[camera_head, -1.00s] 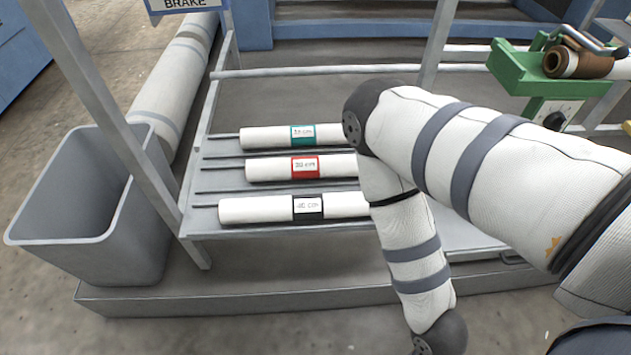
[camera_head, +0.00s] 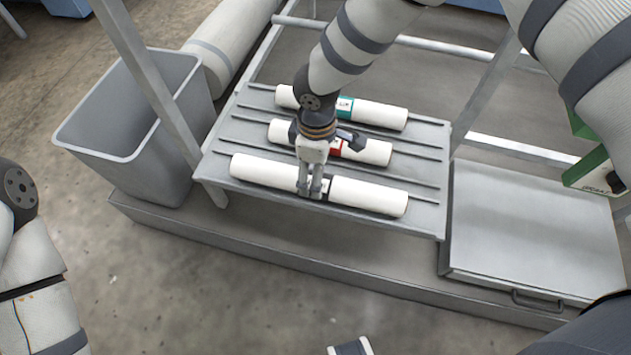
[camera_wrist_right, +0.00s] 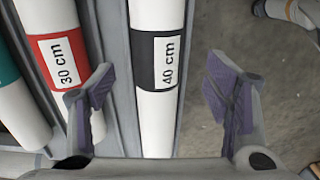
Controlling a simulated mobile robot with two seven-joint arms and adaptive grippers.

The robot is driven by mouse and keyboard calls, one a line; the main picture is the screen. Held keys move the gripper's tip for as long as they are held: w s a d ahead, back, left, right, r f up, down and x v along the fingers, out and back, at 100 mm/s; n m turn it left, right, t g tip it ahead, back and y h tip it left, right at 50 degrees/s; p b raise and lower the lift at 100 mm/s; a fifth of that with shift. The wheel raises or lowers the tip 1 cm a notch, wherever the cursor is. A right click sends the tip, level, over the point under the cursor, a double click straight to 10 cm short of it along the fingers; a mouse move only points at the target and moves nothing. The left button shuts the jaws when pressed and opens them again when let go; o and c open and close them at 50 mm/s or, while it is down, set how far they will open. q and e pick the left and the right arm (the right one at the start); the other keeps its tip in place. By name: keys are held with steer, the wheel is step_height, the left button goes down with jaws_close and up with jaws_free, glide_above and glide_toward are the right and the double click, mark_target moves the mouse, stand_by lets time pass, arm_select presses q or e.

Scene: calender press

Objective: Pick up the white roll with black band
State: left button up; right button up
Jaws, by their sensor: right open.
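The white roll with the black band (camera_head: 370,196) lies on the front of the slatted rack. In the right wrist view its band (camera_wrist_right: 146,62) shows a "40 cm" label. My right gripper (camera_head: 317,192) is over the middle of this roll and hides most of the band in the head view. In the right wrist view the open fingers (camera_wrist_right: 170,92) stand on either side of the roll, with gaps to it and nothing held. My left arm shows at the left edge of the head view; its gripper is not clearly visible.
The red-band "30 cm" roll (camera_head: 373,152) lies just behind, close to one finger; the green-band roll (camera_head: 380,116) is farther back. A grey bin (camera_head: 130,160) and a rack post stand left. A flat metal cover (camera_head: 530,230) is at right. Open floor lies in front.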

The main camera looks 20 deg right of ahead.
step_height(320, 180, down, 5)
steer(key=b, duration=0.2)
steer(key=shift+b, duration=0.4)
steer(key=shift+w+f+b, duration=0.15)
steer(key=shift+f+b, duration=0.15)
steer(key=shift+f, duration=0.2)
steer(key=shift+r, duration=0.2)
jaws_close()
arm_select(q)
steer(key=shift+g, duration=0.4)
steer(key=x, duration=0.4)
steer(key=shift+s, duration=0.25)
arm_select(e)
steer(key=shift+r, duration=0.1)
